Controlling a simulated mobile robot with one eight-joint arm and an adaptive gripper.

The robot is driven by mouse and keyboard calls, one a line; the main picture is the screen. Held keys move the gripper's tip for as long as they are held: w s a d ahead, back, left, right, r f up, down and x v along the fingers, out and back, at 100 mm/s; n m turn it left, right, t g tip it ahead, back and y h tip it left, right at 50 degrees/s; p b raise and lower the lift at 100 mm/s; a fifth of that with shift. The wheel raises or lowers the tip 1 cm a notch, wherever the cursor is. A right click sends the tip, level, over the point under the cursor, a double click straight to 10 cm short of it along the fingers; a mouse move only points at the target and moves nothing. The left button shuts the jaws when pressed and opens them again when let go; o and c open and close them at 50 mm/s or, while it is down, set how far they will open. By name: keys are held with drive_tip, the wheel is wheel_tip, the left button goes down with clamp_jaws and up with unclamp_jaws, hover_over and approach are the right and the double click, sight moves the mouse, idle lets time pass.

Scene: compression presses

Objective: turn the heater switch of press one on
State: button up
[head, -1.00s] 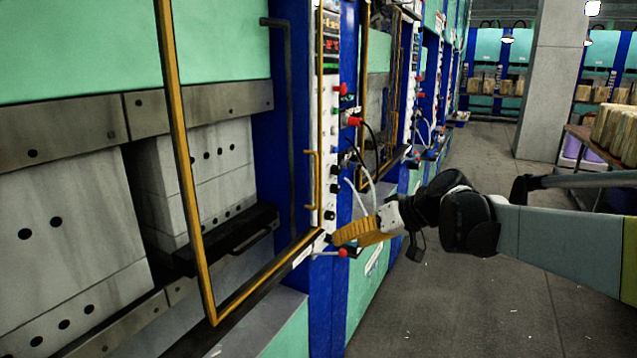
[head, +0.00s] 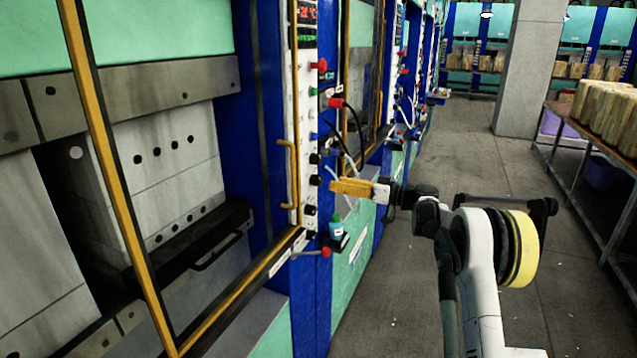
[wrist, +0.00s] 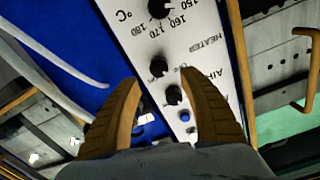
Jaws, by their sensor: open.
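The white control panel (head: 303,110) of the near press stands left of centre in the head view. In the wrist view the panel (wrist: 200,20) shows a temperature dial (wrist: 160,8), the word HEATER, and below it a black knob (wrist: 158,68), which looks like the heater switch. Its exact setting is too small to read. Another black knob (wrist: 173,95) sits lower, near AIR lettering. My gripper (head: 335,187) is open and empty, its yellow fingers pointing at the panel. In the wrist view its fingertips (wrist: 160,77) stand either side of the knobs; contact cannot be told.
A yellow handle (head: 288,180) sits on the press's guard frame, left of the panel. Cables (head: 345,135) and a red knob (head: 319,65) stick out near the panel. A small teal-capped bottle (head: 336,228) stands below my gripper. The aisle floor (head: 410,290) is open.

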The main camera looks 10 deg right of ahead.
sight(321, 181)
drive_tip(key=b+x, duration=0.1)
drive_tip(key=x, duration=0.6)
drive_tip(key=shift+d, duration=0.1)
clamp_jaws()
